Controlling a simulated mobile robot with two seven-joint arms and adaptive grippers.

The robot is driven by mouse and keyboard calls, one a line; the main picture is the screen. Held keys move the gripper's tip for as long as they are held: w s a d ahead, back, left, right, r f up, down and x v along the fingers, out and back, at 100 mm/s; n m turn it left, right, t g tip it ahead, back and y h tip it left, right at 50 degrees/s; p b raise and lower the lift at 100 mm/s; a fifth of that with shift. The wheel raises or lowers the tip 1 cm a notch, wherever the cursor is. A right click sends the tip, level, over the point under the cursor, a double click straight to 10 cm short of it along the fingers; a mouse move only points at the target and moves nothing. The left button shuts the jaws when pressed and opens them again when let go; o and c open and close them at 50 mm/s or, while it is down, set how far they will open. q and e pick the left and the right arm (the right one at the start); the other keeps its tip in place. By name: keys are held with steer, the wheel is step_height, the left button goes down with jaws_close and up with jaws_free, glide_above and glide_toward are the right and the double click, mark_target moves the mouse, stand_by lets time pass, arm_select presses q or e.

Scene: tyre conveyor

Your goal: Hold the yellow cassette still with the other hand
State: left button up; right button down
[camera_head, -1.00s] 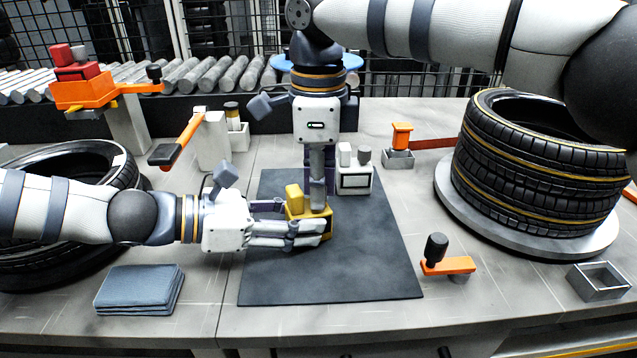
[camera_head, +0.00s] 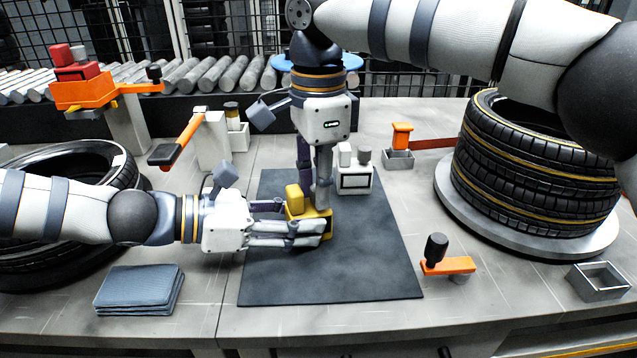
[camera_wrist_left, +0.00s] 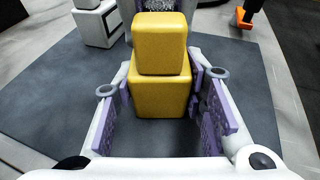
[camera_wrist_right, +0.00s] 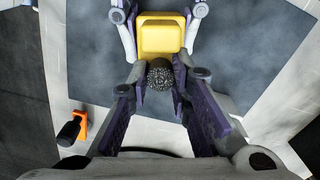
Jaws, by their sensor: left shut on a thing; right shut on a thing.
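The yellow cassette (camera_head: 294,200) stands on the dark mat (camera_head: 380,270), with a smaller yellow block on top. My left gripper (camera_head: 305,220) is shut on it from the left; in the left wrist view the cassette (camera_wrist_left: 158,90) sits between the purple pads. My right gripper (camera_head: 314,196) points down from above at the cassette's far right side. In the right wrist view its fingers close around a dark knurled knob (camera_wrist_right: 160,75) beside the cassette (camera_wrist_right: 162,35). The knob is hidden in the head view.
A white box with small parts (camera_head: 356,178) stands close behind the cassette. A folded grey cloth (camera_head: 138,290) lies front left. A tyre stack (camera_head: 535,170) and an orange crank (camera_head: 447,264) are at right. The front of the mat is clear.

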steer(key=c, duration=1.4)
jaws_free()
steer(key=shift+c, duration=0.2)
steer(key=shift+r, duration=0.15)
step_height(320, 180, up, 12)
